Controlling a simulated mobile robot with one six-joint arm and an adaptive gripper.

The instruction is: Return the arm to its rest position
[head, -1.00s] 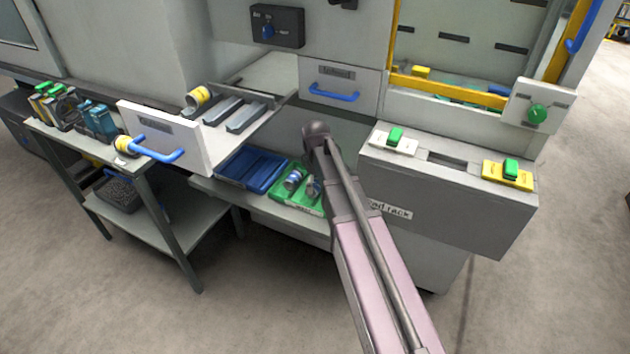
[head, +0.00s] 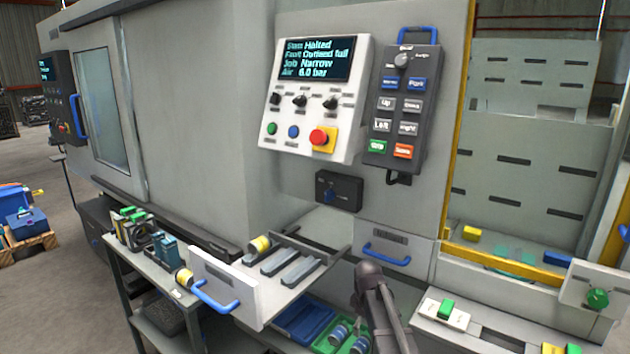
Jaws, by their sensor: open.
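My arm rises from the bottom edge of the head view, right of centre. Its dark grey rounded joint shows in front of the machine, below the closed drawer with a blue handle (head: 388,253). I can make out no gripper fingers, and nothing shows as held. The open drawer (head: 228,286), with a white front and blue handle, stands out left of the arm.
A control panel (head: 310,98) reads Halted and outfeed full. A hand pendant (head: 404,105) hangs beside it. A side table (head: 140,262) with several small items stands left. A rack (head: 490,338) with green and yellow pieces stands right of the arm.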

